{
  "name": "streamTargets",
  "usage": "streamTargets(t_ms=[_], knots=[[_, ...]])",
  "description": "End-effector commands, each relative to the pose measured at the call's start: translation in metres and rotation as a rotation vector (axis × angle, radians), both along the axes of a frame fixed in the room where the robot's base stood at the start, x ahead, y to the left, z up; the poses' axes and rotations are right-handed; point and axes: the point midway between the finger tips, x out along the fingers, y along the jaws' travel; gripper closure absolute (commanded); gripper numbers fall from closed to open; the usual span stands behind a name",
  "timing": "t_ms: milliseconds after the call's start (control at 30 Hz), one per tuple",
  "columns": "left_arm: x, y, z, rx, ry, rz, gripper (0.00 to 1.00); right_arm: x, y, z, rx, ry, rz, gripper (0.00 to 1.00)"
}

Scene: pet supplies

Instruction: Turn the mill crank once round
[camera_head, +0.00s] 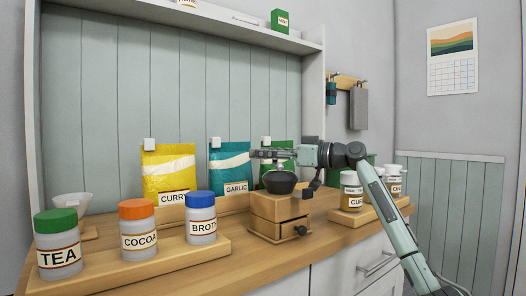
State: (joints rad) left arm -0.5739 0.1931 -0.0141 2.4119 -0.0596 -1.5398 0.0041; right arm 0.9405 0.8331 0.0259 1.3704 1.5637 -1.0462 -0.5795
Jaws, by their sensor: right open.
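The mill (270,206) is a small wooden box on the counter with a front drawer and a dark round bowl (281,183) on top. A pale piece shows just above the bowl; the crank itself is hard to make out behind and under my gripper. My right gripper (257,154) reaches in from the right, pointing left, directly above the mill's bowl. It is open, with nothing seen held in it. I cannot tell whether it touches the crank. My left gripper is not in view.
On the left, jars of tea (60,256), cocoa (138,240) and broth (201,225) stand on a wooden tray (180,260). Curry (168,175) and garlic (229,170) pouches stand behind. Several small jars (351,193) stand right of the mill. A drawer handle (376,264) is below the counter.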

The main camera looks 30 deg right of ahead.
Motion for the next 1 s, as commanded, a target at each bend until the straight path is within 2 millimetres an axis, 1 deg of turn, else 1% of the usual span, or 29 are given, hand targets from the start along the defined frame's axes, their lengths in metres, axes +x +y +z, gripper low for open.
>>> streamTargets(t_ms=[100, 333, 700, 1000], knots=[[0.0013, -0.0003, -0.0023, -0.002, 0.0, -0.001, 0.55, 0.004, 0.0024, 0.0005, 0.0, 0.0, 0.0, 0.55], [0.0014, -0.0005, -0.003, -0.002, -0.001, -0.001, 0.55, 0.0044, 0.0025, -0.0002, 0.0, 0.0, 0.0, 0.55], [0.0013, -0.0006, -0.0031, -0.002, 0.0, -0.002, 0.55, 0.0042, 0.0023, -0.0001, 0.0, 0.0, -0.001, 1.0], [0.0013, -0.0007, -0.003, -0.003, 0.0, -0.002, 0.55, 0.0041, 0.0022, -0.0001, 0.0, 0.0, -0.001, 1.0]])
